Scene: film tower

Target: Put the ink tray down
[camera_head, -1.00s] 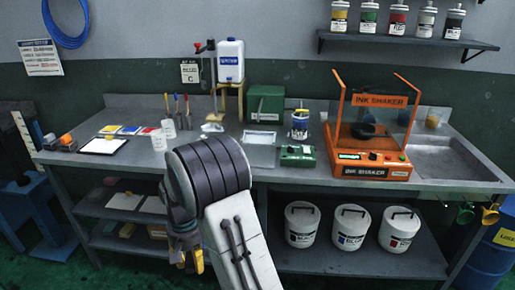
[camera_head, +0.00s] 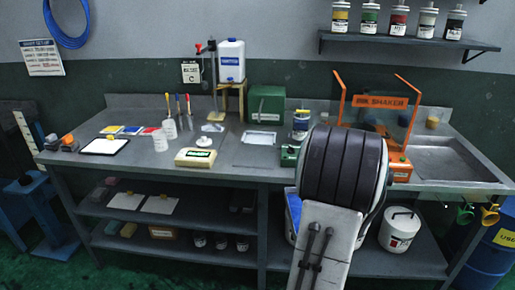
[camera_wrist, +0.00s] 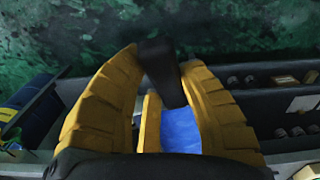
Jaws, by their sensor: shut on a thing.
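My gripper (camera_wrist: 160,110) has its yellow fingers closed in around a blue thing (camera_wrist: 182,130), which I take to be the ink tray. A dark bar stands between the fingertips. In the head view, part of a blue surface with a pale rim (camera_head: 293,212) shows at the left edge of my arm, in front of the lower shelf; it seems to be the same tray. My arm hides the rest of it and the gripper there. I cannot tell whether the tray touches anything.
The grey workbench (camera_head: 230,170) carries a cream device (camera_head: 196,157), a flat plate (camera_head: 258,138), a green box (camera_head: 266,104) and the orange ink shaker (camera_head: 399,166), partly hidden by my arm. A white bucket (camera_head: 399,230) stands on the lower shelf. A sink (camera_head: 445,160) is at right.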

